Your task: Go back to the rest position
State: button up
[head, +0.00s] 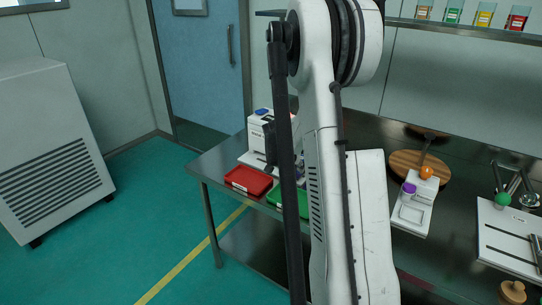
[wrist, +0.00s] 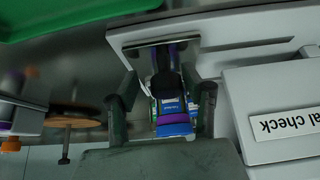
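My gripper (wrist: 166,108) shows in the wrist view, its two dark fingers spread apart. A small labelled container (wrist: 173,104) with a blue end and a purple band is seen between the fingers, in line with a dark shiny square plate (wrist: 190,46) on a white device. A gap shows between the left finger and the container; whether the right finger touches it I cannot tell.
A white device with a label ending "al check" (wrist: 290,126) is close on the right in the wrist view. In the head view, a red tray (head: 248,181) and a green tray (head: 273,196) lie on the metal table (head: 213,165). A purple-capped item (head: 409,188) stands farther right.

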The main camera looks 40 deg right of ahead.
jog(key=o, duration=1.2)
jog(key=shift+p+v, duration=1.75)
jog(key=shift+v, duration=2.8)
